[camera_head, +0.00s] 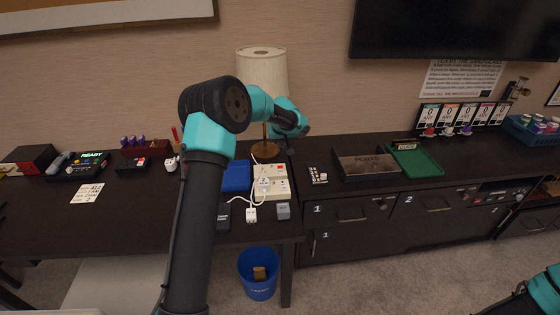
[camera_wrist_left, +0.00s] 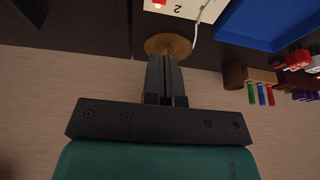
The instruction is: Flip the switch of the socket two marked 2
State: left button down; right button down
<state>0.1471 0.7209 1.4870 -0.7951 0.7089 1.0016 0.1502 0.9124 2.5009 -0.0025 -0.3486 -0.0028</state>
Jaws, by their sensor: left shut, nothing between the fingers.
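A cream socket unit (camera_head: 272,171) with a small red switch (camera_head: 283,168) lies on the desk, right of a blue tray. White plugs and a cable cover part of it, and a label that looks like 2 (camera_head: 263,181) shows there. In the left wrist view a cream panel marked 2 (camera_wrist_left: 185,8) shows at the top edge, with a red switch (camera_wrist_left: 160,3) cut by the frame. My left gripper (camera_wrist_left: 166,62) is shut and empty, apart from the panel. Its fingertips are not clear in the head view. My right gripper is out of view.
A lamp (camera_head: 262,72) stands behind the sockets; its round base (camera_wrist_left: 168,45) is near my fingertips in the wrist view. The blue tray (camera_head: 236,176), a white plug (camera_head: 251,214) and a grey block (camera_head: 283,211) lie around the unit. A blue bin (camera_head: 258,286) stands below.

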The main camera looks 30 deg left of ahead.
aim_at(279, 166)
pick_arm(q)
jog(key=x, duration=1.4)
jog(key=shift+s+d, duration=0.2)
jog(key=shift+s, duration=0.05)
jog(key=shift+f, duration=0.15)
